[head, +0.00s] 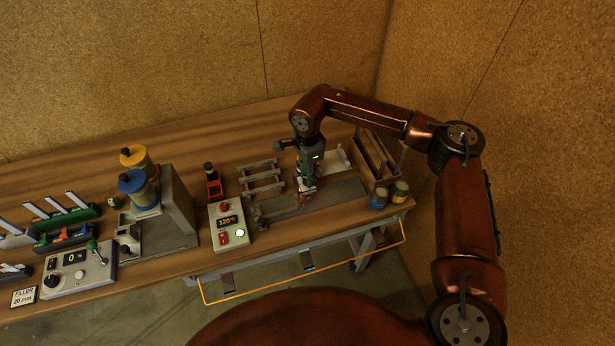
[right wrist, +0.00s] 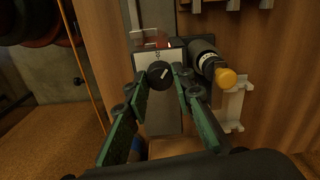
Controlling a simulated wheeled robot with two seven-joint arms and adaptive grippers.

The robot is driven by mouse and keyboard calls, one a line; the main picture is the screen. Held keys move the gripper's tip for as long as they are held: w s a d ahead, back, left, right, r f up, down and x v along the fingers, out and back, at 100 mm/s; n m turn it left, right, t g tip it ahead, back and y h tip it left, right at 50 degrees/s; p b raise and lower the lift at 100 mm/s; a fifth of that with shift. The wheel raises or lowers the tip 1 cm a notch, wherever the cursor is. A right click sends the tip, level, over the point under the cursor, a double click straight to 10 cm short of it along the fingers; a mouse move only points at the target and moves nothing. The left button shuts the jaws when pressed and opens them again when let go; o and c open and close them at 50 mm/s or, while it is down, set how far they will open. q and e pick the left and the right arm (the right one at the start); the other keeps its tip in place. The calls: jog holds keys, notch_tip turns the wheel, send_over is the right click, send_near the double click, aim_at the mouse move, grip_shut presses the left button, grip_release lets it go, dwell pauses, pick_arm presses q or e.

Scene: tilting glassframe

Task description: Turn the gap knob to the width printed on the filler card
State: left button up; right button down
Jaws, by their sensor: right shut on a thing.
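The gap knob (right wrist: 160,75) is round and black with a white pointer line tilted up and to the right. It sits on a pale plate (right wrist: 148,57). My right gripper (right wrist: 161,78) is shut on the knob, one green-padded finger on each side. In the head view my right gripper (head: 306,187) points down over the metal rail at the right part of the bench, where the knob is hidden. The filler card (head: 23,297) lies at the bench's front left and reads "FILLER 20 mm". My left gripper is not in view.
A control box (head: 231,224) showing 120 stands left of the rail. Another box (head: 78,271) shows 0. A grey stand (head: 176,215) carries blue and yellow drums. Jars (head: 378,197) and a wooden rack (head: 372,155) stand right of the gripper. A yellow-capped cylinder (right wrist: 212,62) is close to the right finger.

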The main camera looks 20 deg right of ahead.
jog(key=n+b, duration=0.1)
jog(key=n, duration=0.2)
jog(key=shift+n+b, duration=0.95)
jog(key=shift+n, duration=1.05)
jog(key=shift+r, duration=0.1)
jog(key=c, duration=1.6)
grip_release()
notch_tip(320, 180, up, 12)
jog(key=shift+f, duration=0.1)
